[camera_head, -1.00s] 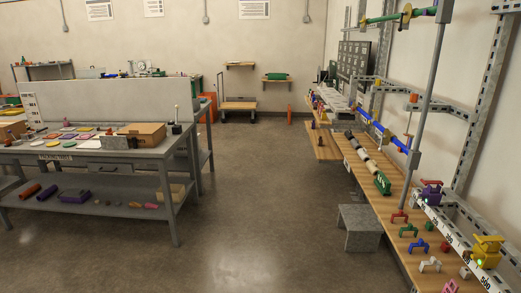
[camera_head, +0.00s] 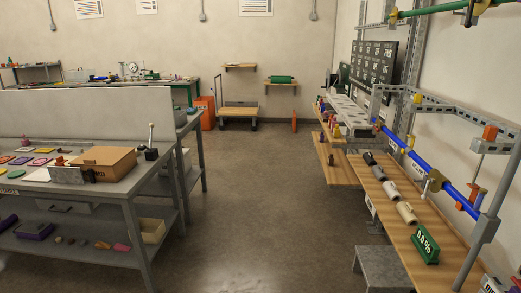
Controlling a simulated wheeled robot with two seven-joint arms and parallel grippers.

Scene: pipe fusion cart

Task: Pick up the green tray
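A green object (camera_head: 282,79) lies on a small wooden wall shelf at the far back, right of centre. It is long and low, but too small to tell for certain whether it is a tray. Another green item (camera_head: 425,247), a block with white markings, stands on the wooden bench on the right. Neither of my grippers shows in the head view.
A grey workbench (camera_head: 136,185) with a cardboard box (camera_head: 103,161) stands on the left. The wooden bench (camera_head: 395,232) runs along the right, with a grey step (camera_head: 383,268) beside it. Open floor (camera_head: 260,190) leads to a flatbed cart (camera_head: 238,112) at the back.

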